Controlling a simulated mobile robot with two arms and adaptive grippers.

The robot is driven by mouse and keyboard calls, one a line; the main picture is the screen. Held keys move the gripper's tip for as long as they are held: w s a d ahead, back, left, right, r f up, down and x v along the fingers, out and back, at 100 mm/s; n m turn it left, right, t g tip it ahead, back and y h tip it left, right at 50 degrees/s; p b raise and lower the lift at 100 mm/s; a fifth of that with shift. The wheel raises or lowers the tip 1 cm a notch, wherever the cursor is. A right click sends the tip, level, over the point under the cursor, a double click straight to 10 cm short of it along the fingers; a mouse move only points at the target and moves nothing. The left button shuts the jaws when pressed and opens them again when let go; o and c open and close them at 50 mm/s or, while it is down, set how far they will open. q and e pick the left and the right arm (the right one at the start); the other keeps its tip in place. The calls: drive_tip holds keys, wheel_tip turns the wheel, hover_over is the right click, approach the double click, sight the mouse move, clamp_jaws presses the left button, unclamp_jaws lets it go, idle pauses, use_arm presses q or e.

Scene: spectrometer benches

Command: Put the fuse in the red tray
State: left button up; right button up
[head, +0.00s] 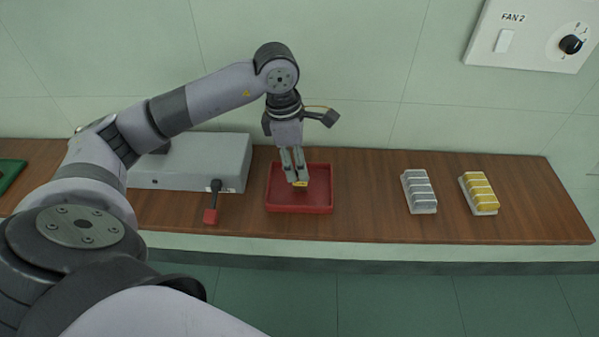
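The red tray (300,208) sits on the wooden bench, right of a grey box. My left gripper (300,182) points down over the tray, with its fingertips within the tray's outline. The fingers are close together on a small yellow piece, the fuse (300,184), of which only the lower end shows. I cannot tell whether the fuse touches the tray floor. My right gripper is not in view.
The grey box (205,160) has a black lever with a red end (211,216) at its front. A grey ribbed block (419,190) and a yellow ribbed block (479,192) stand at the right. A green tray (10,172) is at the far left. Bench between tray and blocks is clear.

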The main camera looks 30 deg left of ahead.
use_arm(q)
wheel_tip(320, 180, up, 8)
drive_tip(key=a+b, duration=0.1)
drive_tip(key=shift+s, duration=0.35)
idle(0.3)
